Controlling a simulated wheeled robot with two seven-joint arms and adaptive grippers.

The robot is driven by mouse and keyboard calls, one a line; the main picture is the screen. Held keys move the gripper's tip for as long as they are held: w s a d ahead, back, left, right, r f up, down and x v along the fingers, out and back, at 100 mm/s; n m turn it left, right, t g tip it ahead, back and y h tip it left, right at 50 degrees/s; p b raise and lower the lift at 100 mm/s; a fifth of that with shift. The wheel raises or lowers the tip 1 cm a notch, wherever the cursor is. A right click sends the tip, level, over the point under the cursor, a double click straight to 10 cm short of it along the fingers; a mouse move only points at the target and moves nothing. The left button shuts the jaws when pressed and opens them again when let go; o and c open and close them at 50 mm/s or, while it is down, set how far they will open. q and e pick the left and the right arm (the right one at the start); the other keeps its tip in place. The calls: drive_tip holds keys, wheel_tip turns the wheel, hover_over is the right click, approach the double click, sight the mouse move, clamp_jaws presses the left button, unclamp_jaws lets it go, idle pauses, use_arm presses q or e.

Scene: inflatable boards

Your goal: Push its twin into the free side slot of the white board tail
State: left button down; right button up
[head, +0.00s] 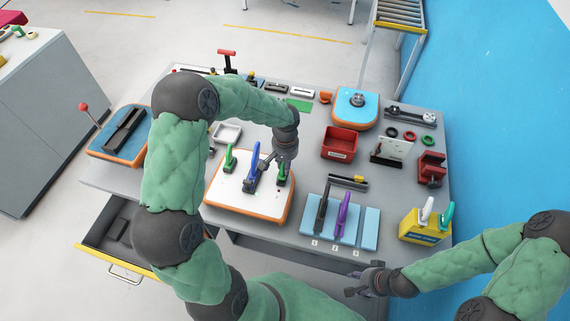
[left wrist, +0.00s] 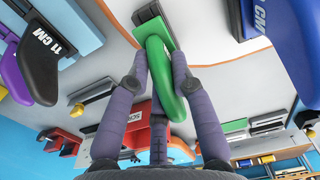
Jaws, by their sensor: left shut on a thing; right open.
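The white board tail (head: 228,196) with an orange rim lies near the front middle of the bench. A green side fin (head: 230,159) stands on its left and a blue fin (head: 253,168) in its middle. My left gripper (head: 282,169) is shut on the twin green fin (head: 282,180), over the board's right side. In the left wrist view the held green fin (left wrist: 160,65) sits between the fingers, its base plate beside a dark slot fitting (left wrist: 147,12). Whether the base enters the slot cannot be told. My right gripper (head: 365,283) is open and empty, off the bench's front edge.
A blue rack (head: 370,228) right of the board holds a black fin (head: 321,216) and a purple fin (head: 343,213); its third place is empty. A red bin (head: 340,144) stands behind. A yellow box (head: 425,228) stands far right. A drawer (head: 115,240) is open at front left.

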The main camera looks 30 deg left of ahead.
use_arm(q)
drive_tip(key=shift+f+b, duration=0.6)
drive_tip(key=shift+f, duration=0.2)
drive_tip(key=c, duration=1)
unclamp_jaws()
wheel_tip(320, 180, up, 12)
drive_tip(key=shift+f, duration=0.1)
